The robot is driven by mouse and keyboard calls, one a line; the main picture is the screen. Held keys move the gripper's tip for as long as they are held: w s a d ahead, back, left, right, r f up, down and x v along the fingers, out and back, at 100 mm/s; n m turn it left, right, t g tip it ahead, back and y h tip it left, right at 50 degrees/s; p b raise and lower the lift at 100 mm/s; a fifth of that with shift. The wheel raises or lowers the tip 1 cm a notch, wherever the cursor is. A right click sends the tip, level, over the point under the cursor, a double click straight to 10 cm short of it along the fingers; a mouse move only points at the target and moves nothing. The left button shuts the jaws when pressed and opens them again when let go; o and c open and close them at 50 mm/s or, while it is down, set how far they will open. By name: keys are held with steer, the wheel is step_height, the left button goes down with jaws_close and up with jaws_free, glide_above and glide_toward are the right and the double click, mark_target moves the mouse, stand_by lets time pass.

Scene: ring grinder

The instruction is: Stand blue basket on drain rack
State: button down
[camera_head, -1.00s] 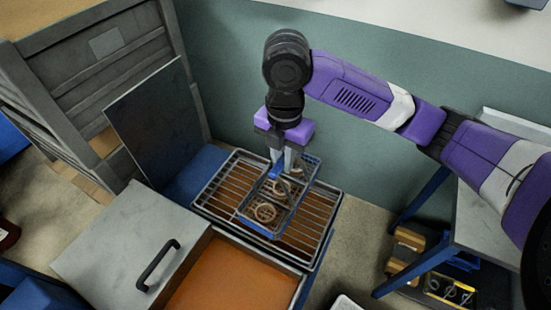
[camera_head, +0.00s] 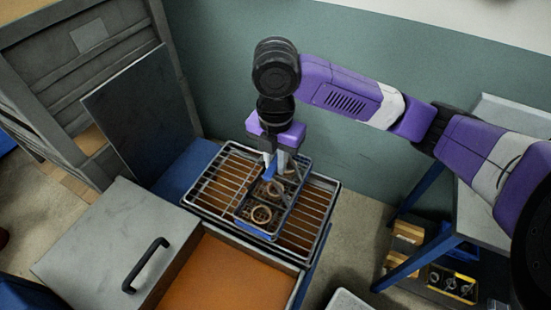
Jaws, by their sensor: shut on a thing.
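The blue basket (camera_head: 245,222) is a wire basket with a blue frame, holding several metal rings (camera_head: 262,214). It is over the middle of the drain rack (camera_head: 213,188), a metal grid above a brown tray. My gripper (camera_head: 269,175) points down from above and is shut on the basket's blue handle. The basket looks level. I cannot tell whether its underside touches the rack bars. The fingertips partly hide the back of the basket.
An open tank with orange-brown liquid (camera_head: 225,278) lies in front of the rack. A grey lid with a black handle (camera_head: 146,265) is to its left. A dark upright panel (camera_head: 140,112) stands behind left. A grey table (camera_head: 480,215) stands at right, with yellow bins (camera_head: 452,284) below.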

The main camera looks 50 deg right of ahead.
steer(key=shift+f, duration=0.45)
steer(key=c, duration=1.3)
jaws_free()
steer(key=shift+r, duration=0.1)
step_height(320, 180, up, 8)
steer(key=shift+f+b, duration=0.15)
steer(key=shift+b, duration=0.2)
